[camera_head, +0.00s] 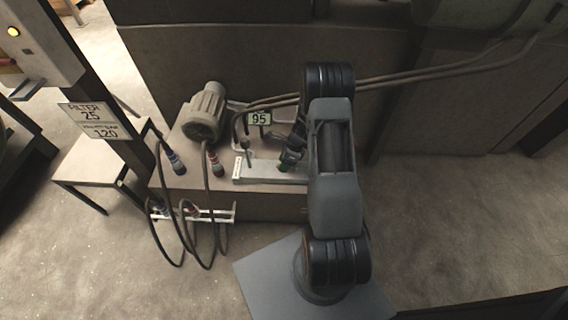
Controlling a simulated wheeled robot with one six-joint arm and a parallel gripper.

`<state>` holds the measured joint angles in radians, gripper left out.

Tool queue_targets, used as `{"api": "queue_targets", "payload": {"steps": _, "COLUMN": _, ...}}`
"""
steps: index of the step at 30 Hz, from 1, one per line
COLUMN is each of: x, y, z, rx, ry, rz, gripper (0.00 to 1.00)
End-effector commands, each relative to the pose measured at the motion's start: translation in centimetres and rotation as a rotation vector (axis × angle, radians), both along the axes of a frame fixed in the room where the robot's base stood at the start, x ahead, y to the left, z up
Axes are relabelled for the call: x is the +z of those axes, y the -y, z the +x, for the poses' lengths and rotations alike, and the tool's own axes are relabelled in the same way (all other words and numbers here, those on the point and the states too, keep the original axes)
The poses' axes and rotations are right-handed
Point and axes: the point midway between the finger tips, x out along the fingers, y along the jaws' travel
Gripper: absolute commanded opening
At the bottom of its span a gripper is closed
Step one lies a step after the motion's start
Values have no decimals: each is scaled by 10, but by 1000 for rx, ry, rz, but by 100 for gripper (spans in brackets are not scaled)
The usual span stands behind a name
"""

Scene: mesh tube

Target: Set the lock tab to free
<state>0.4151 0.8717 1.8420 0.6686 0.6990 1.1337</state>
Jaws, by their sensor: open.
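A light grey plate (262,171) lies on the bench top, with a pale marked strip (238,167) at its left end. A small dark upright lever or knob (246,148) stands at the plate's back left. I cannot tell the lock tab or its setting at this size. My gripper (287,160) shows only in part, as dark shapes at the left edge of my arm, over the plate's right part. A green part shows there, and I cannot tell what it belongs to. My arm hides the plate's right end. Nothing is seen held.
A grey motor-like housing (205,112) stands at the back left of the bench (270,206). A display reading 95 (259,118) is behind the plate. Floor at right is clear.

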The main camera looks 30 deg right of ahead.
Motion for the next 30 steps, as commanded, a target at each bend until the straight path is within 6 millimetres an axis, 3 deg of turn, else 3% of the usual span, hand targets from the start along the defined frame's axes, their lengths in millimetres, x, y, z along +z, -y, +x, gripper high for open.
{"api": "queue_targets", "payload": {"steps": 8, "x": -1, "y": -1, "z": 0, "rx": 1, "ry": 0, "rz": 0, "gripper": 46}}
{"api": "queue_targets", "payload": {"steps": 23, "x": -1, "y": 0, "z": 0, "rx": 1, "ry": 0, "rz": 0, "gripper": 0}}
{"api": "queue_targets", "payload": {"steps": 30, "x": -1, "y": 0, "z": 0, "rx": 1, "ry": 0, "rz": 0, "gripper": 0}}
